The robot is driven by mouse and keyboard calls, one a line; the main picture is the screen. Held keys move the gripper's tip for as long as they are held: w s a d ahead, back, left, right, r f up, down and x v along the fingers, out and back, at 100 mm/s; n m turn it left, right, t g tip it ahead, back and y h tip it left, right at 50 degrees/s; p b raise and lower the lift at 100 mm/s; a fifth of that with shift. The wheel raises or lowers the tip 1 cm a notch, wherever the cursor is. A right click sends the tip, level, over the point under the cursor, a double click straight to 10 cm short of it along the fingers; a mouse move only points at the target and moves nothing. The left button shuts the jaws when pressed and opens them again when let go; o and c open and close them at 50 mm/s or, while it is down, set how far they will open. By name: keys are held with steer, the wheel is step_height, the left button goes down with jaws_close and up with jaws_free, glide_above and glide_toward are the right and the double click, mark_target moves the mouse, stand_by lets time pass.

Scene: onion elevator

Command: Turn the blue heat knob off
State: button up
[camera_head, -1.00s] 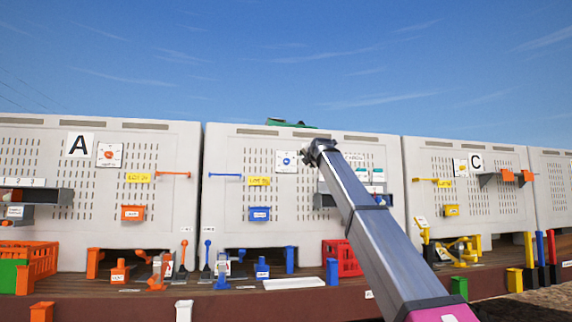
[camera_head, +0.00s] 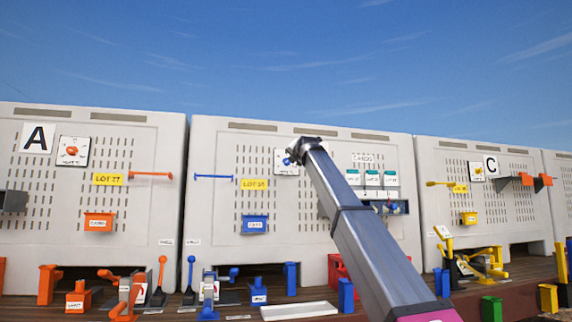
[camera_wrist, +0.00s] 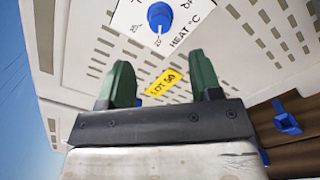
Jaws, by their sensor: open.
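The blue heat knob (camera_wrist: 160,17) sits on a white square dial plate (camera_wrist: 185,22) marked "HEAT °C", at the top of the wrist view. A white pointer line on it points down in that picture, near the lower marks. In the head view the knob (camera_head: 287,162) shows just left of my arm's end, partly covered by it. My gripper (camera_wrist: 158,60) has two dark green fingers spread wide apart, with nothing between them. The knob lies beyond the fingertips, apart from them. In the head view my gripper's fingers are hidden at the arm's end.
A yellow lot label (camera_wrist: 168,80) shows between the fingers. A blue rod (camera_head: 213,177) and blue box (camera_head: 255,224) are on the same grey cabinet (camera_head: 225,140). A cargo shelf (camera_head: 405,207) is to the right. Several levers and posts stand on the ledge below.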

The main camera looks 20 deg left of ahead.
mark_target(288, 161)
steer(key=x, duration=1)
steer(key=shift+w+a, duration=0.1)
steer(key=shift+w, duration=0.2)
steer(key=shift+c, duration=0.3)
steer(key=c, duration=0.9)
